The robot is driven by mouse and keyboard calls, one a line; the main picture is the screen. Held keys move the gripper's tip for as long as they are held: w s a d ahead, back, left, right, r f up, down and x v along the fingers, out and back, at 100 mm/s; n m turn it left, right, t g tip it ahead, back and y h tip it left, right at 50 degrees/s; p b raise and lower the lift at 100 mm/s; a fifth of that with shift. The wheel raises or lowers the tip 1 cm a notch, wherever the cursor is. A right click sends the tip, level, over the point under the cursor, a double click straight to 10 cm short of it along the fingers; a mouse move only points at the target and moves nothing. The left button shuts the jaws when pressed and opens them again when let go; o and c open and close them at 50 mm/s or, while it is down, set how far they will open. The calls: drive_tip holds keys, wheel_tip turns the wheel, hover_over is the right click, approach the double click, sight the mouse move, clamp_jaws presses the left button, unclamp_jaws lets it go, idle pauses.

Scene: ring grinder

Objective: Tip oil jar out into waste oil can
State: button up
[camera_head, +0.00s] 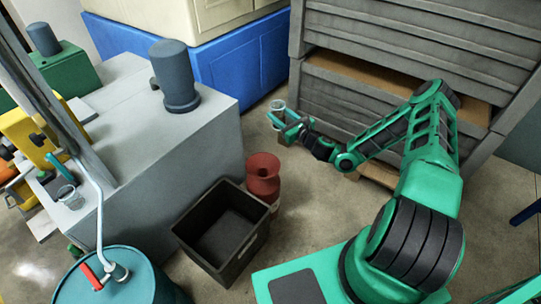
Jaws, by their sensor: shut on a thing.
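My gripper (287,121) is at the end of my green arm, in front of the grey slatted crates. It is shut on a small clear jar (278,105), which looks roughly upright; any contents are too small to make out. A red can (263,184) with a wide flared mouth, likely the waste oil can, stands on the floor below and a little left of my gripper. The jar is held above and apart from it.
A black open crate (190,241) stands beside the red can. A grey machine block (205,150) is at left, with another clear jar (70,197) near its front edge. A teal drum (120,283) with a pump stands lower left. Stacked grey crates (390,55) rise behind my arm.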

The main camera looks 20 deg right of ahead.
drive_tip(key=f+n, duration=0.2)
drive_tip(key=f, duration=0.5)
drive_tip(key=a+f+n+g, duration=0.1)
drive_tip(key=f+n, duration=0.1)
drive_tip(key=f, duration=0.5)
drive_tip(key=a+f+n, duration=0.1)
drive_tip(key=f+n, duration=0.1)
drive_tip(key=f, duration=0.5)
drive_tip(key=shift+s+a+f+n+g, duration=0.15)
drive_tip(key=shift+s+f+n+g, duration=0.15)
drive_tip(key=shift+s+f+g, duration=0.1)
drive_tip(key=n+h, duration=0.2)
drive_tip(key=n, duration=0.1)
drive_tip(key=shift+d+r+g, duration=0.1)
drive_tip(key=shift+d+g, duration=0.1)
drive_tip(key=shift+g, duration=0.1)
drive_tip(key=shift+c, duration=1.1)
drive_tip(key=shift+a+r+n+h, duration=0.1)
drive_tip(key=shift+r+n+h, duration=0.1)
drive_tip(key=shift+n, duration=0.35)
drive_tip(key=shift+r+n+h, duration=0.1)
drive_tip(key=shift+n+h, duration=0.1)
drive_tip(key=shift+n, duration=0.35)
drive_tip(key=shift+a+r+n+h, duration=0.4)
drive_tip(key=shift+n+h, duration=0.15)
drive_tip(key=shift+n, duration=0.5)
drive_tip(key=shift+a+r+n+h, duration=0.3)
drive_tip(key=shift+n+h, duration=0.25)
drive_tip(key=shift+n, duration=0.5)
drive_tip(key=shift+r, duration=0.1)
